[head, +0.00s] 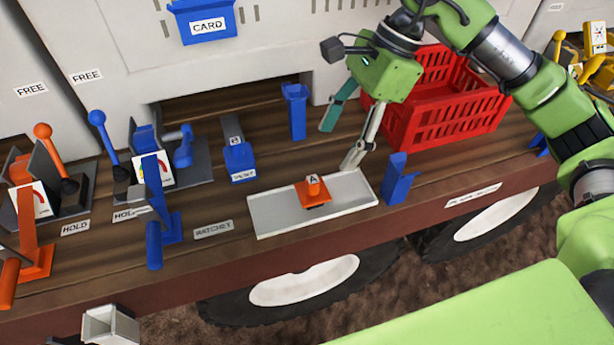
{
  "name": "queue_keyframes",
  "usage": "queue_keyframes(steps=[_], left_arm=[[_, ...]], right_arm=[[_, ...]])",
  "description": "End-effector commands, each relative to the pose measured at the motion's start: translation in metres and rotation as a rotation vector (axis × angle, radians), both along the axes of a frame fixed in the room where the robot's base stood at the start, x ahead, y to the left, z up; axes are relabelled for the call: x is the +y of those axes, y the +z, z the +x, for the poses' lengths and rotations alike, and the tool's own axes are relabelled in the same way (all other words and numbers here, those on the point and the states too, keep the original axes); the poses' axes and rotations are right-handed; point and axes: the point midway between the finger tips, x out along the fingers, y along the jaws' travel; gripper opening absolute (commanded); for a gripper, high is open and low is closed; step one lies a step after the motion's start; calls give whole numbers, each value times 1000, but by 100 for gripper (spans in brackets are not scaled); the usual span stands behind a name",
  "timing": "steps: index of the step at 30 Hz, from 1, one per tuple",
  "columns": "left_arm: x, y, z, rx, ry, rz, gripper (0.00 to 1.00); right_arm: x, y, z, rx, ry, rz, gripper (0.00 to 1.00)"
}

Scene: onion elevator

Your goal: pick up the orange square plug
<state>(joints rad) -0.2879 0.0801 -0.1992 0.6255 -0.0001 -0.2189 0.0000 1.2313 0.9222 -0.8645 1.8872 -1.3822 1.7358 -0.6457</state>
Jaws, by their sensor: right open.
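The orange square plug (312,193) stands on a flat white tray (270,222) on the wooden bench. It has a small upright top with a label that reads A. My right gripper (340,148) is open and empty. It is above and behind the plug, slightly to its right, with one finger near the tray's back right corner. The gripper does not touch the plug. My left gripper is not in view.
A red crate (440,118) stands behind the right gripper. Levers (97,119) stand at the left. The bench's front edge lies close to the tray.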

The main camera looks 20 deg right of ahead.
Motion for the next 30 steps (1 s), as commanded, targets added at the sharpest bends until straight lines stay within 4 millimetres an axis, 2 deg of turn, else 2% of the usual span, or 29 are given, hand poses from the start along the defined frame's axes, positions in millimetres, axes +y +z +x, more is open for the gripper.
queue_keyframes(steps=[6,12,17,23,30], left_arm=[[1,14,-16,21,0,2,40],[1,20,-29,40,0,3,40],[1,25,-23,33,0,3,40],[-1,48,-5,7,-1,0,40],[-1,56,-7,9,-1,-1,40]], right_arm=[[17,-38,-3,6,3,0,61],[28,-65,-3,3,2,2,61],[32,-72,-2,2,3,2,61],[42,-91,-2,6,2,2,61],[51,-116,-2,2,2,2,61]])
